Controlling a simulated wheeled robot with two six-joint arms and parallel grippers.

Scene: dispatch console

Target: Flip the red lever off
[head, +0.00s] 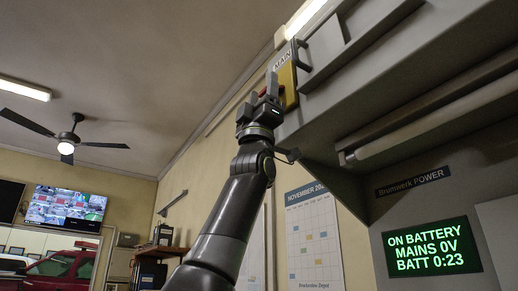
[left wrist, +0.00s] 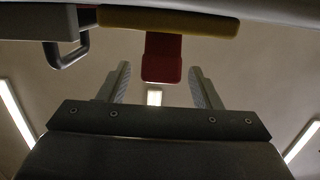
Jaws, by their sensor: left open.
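The red lever (left wrist: 161,58) sticks out from a yellow plate (left wrist: 170,20) in the left wrist view. In the head view the yellow plate (head: 289,86) is on the console's upper housing beside a MAIN label (head: 282,60), and only a bit of red shows behind the fingers. My left gripper (head: 264,88) is raised up to it. In the left wrist view its two fingers (left wrist: 160,72) are open, one on each side of the lever's end, with a visible gap on both sides. My right gripper is in neither view.
A grey handle (left wrist: 70,50) sits left of the lever in the left wrist view. The housing overhangs a green-text display (head: 432,248) reading ON BATTERY, MAINS 0V, BATT 0:23. A wall calendar (head: 313,240) hangs behind my arm. A ceiling fan (head: 66,142) is far left.

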